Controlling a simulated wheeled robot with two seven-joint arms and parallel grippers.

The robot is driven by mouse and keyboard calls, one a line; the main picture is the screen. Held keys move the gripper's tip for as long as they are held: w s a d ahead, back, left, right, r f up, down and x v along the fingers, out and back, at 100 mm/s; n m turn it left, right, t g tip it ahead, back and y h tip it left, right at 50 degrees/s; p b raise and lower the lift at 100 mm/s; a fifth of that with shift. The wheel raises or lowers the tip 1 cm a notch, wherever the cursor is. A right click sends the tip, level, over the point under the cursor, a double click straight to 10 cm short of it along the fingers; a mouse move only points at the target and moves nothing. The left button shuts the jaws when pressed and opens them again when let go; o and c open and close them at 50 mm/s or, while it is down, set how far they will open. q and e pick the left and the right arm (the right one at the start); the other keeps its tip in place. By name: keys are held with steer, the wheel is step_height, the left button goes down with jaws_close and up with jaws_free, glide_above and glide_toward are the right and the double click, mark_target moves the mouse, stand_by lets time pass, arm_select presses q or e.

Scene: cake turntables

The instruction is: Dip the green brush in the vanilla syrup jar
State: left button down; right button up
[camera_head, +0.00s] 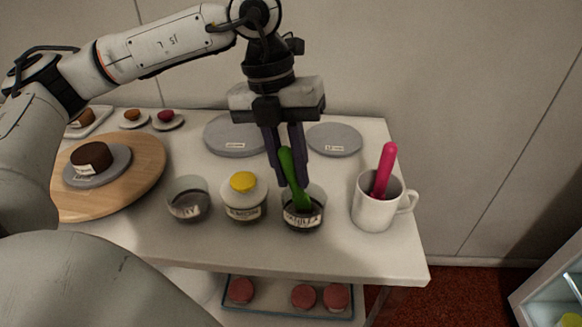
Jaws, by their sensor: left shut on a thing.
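The green brush (292,168) is held upright, slightly tilted, by my left gripper (287,174). The gripper comes down from above and is shut on the brush handle. The brush's lower end is inside the mouth of a dark glass jar (303,216), whose label seems to read VANILLA. The bristles are hidden in the jar, so I cannot tell how deep they reach. My right gripper is not in view.
A yellow-topped jar (245,203) and an open glass jar (188,199) stand left of it. A white mug (373,207) with a pink-handled tool (384,170) stands right. Grey discs (334,140) lie behind. A wooden turntable (140,150) bears a cake (92,157).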

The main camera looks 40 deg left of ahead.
arm_select(q)
steer(key=shift+d+p+v, duration=0.2)
steer(key=shift+p+v, duration=0.65)
steer(key=shift+v, duration=0.25)
steer(key=shift+d+p+v, duration=0.25)
steer(key=shift+p+v, duration=0.55)
steer(key=shift+v, duration=0.25)
steer(key=shift+d+p+v, duration=0.2)
steer(key=shift+p+v, duration=0.65)
steer(key=shift+v, duration=0.25)
steer(key=shift+w+d+r, duration=0.1)
steer(key=shift+w+r, duration=0.05)
steer(key=p+v, duration=0.2)
steer(key=d+p+v, duration=0.1)
steer(key=p+v, duration=0.1)
steer(key=v, duration=0.1)
steer(key=shift+r, duration=0.1)
steer(key=shift+w, duration=0.1)
